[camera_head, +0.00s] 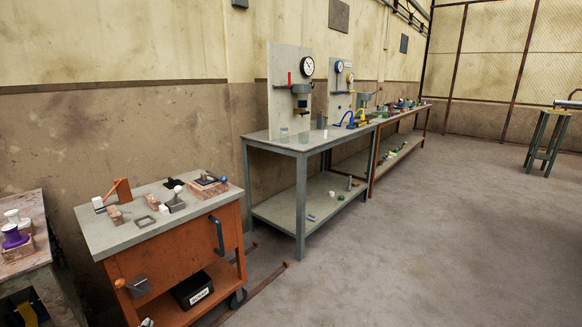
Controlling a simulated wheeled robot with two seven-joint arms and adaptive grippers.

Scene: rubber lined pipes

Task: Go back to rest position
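Neither my left nor my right gripper shows in the head view, and no part of my arms can be made out. An orange workbench cart (168,262) with a grey top stands at the lower left. On its top lie several small blocks and fittings, among them an orange angled piece (119,190) and a small block with a blue ball (224,181). What my grippers hold, if anything, is hidden.
A grey-green table (270,146) with a gauge panel (290,92) stands along the wall, a longer brown bench (405,121) behind it. A side table (22,262) is cut off at left. A black bin (193,290) sits on the cart's shelf.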

